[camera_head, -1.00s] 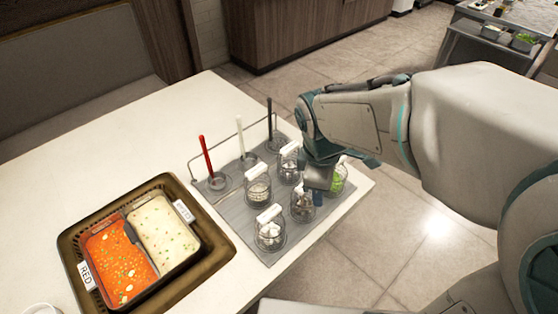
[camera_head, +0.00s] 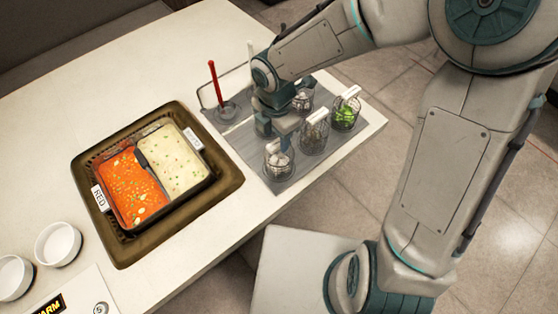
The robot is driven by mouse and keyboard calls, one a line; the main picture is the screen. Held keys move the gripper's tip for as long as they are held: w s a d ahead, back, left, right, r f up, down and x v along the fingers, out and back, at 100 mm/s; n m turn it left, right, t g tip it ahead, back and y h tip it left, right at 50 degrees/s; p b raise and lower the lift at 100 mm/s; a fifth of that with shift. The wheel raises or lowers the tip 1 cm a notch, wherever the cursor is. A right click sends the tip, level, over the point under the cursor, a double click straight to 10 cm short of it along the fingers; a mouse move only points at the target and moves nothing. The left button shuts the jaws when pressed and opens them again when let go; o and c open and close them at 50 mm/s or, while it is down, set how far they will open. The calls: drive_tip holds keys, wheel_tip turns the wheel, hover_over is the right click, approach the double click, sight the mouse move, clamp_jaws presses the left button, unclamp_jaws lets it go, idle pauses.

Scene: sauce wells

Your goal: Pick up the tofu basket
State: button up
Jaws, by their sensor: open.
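Several small wire baskets with white handles stand on a grey mat (camera_head: 236,137) at the table's right end. The front basket (camera_head: 279,163) holds pale pieces. Another basket (camera_head: 314,137) with greyish contents stands to its right, and one with whitish contents (camera_head: 303,98) stands behind. A basket with green contents (camera_head: 346,116) is at the far right. I cannot tell for sure which holds tofu. My gripper (camera_head: 274,132) is open and points down just behind and above the front basket. My gripper and wrist hide the left rear basket's spot.
A divided pot (camera_head: 209,180) of red and white broth sits in a brown tray (camera_head: 229,187) to the left. White bowls (camera_head: 58,244) are at lower left.

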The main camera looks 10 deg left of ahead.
sight(279, 156)
drive_tip(key=f, duration=0.6)
drive_tip(key=shift+w+d+b, duration=0.25)
drive_tip(key=shift+w+b, duration=0.1)
drive_tip(key=shift+r, duration=0.1)
clamp_jaws()
